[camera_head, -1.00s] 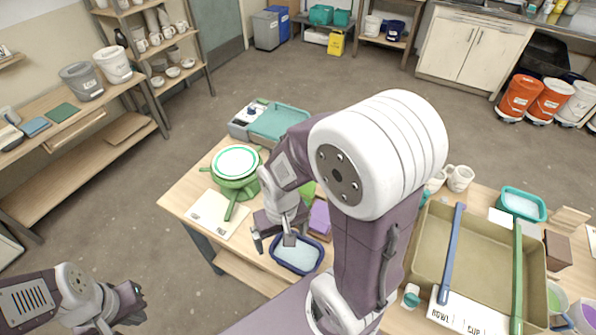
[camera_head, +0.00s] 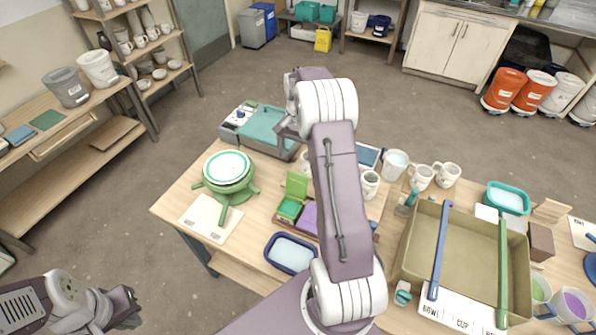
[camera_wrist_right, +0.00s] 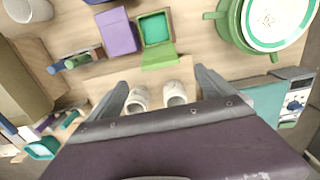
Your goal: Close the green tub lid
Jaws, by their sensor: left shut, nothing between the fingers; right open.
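The small green tub (camera_head: 288,210) stands on the table with its green lid (camera_head: 297,184) raised open at the back. In the right wrist view the tub (camera_wrist_right: 154,28) shows its green inside, with the lid (camera_wrist_right: 160,56) swung out towards my gripper. My right gripper (camera_head: 284,130) is beyond the tub, at the back of the table, apart from the lid. Its two fingers (camera_wrist_right: 162,88) are spread and empty in the wrist view. My left gripper (camera_head: 130,303) is shut and empty, off the table at the lower left.
A purple tub (camera_head: 309,219) stands right beside the green one. A green banding wheel (camera_head: 229,188) is to the left, a blue-rimmed tray (camera_head: 291,253) in front. Mugs (camera_head: 421,176) and a big tan basin (camera_head: 412,248) are to the right, a scale (camera_head: 237,123) behind.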

